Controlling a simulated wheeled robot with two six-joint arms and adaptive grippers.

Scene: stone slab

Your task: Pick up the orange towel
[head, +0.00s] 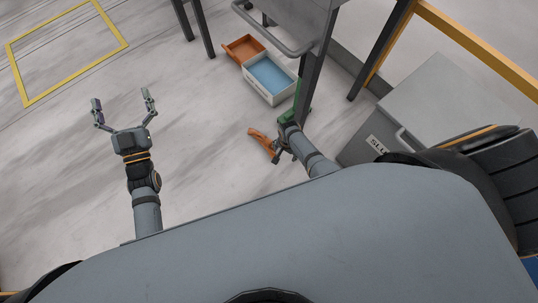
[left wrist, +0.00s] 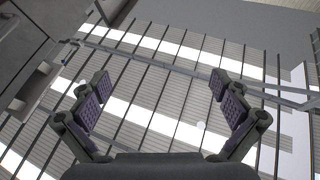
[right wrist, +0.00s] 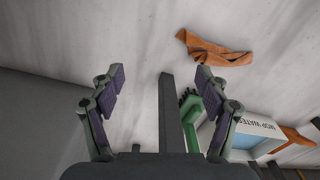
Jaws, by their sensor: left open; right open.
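The orange towel (head: 262,140) lies crumpled on the pale floor, just left of my right gripper (head: 283,140) in the head view. In the right wrist view the towel (right wrist: 213,50) lies beyond and to the right of the fingertips. My left gripper (head: 123,97) is open and empty at the left in the head view. In the left wrist view its spread fingers (left wrist: 160,90) show against the ceiling.
A green object (right wrist: 190,115) is beside the leg. A grey cabinet (head: 425,105) stands right. Floor between the arms is clear.

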